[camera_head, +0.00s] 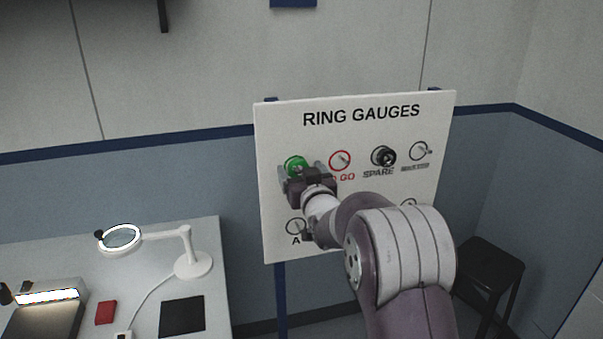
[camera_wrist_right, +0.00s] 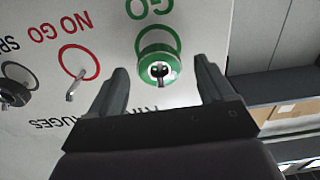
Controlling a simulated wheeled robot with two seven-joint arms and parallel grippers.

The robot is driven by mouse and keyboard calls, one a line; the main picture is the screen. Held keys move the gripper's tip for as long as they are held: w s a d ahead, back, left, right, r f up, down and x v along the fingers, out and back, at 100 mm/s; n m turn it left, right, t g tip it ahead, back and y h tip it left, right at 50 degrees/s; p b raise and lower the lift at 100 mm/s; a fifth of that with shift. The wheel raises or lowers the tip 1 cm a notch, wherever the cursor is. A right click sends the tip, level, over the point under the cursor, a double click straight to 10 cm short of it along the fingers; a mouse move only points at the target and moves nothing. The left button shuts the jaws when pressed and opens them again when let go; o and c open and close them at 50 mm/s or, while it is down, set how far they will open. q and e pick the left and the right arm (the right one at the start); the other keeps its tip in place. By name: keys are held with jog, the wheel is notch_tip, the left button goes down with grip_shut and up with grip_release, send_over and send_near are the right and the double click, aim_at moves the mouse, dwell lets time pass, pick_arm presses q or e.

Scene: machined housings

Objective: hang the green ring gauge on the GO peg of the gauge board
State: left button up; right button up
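The green ring gauge (camera_head: 296,163) is at the GO place, upper left on the gauge board (camera_head: 355,118). In the right wrist view, which is upside down, the ring (camera_wrist_right: 158,70) appears to be around the GO peg, whose metal end (camera_wrist_right: 159,70) shows in its hole. It stands out from the painted green circle on the board. My right gripper (camera_head: 300,172) is in front of it. Its fingers (camera_wrist_right: 163,84) are spread either side of the ring, with a gap on both sides. My left gripper is out of view.
The NO GO peg (camera_head: 341,159) is bare; a dark ring (camera_head: 383,156) hangs on the SPARE peg. A bench with a magnifier lamp (camera_head: 193,264), a red block (camera_head: 106,312) and a dark pad (camera_head: 182,316) stands left. A black stool (camera_head: 488,262) is at right.

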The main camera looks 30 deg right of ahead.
jog(key=b+v, duration=0.3)
jog(key=v, duration=0.9)
jog(key=shift+s+b, duration=0.3)
jog(key=shift+b, duration=0.1)
jog(key=s+a+f+g+y, duration=0.1)
jog(key=s+f+g, duration=0.25)
jog(key=f, duration=0.45)
jog(key=s+a+f+g, duration=0.1)
jog(key=s+f+g, duration=0.2)
jog(key=f+g, duration=0.35)
jog(key=s+a+f+n+g+y, duration=0.2)
jog(key=s+a+f+g, duration=0.4)
jog(key=s+a+f, duration=0.5)
jog(key=shift+a+n+y, duration=0.4)
jog(key=shift+a+y, duration=0.1)
jog(key=shift+a, duration=0.35)
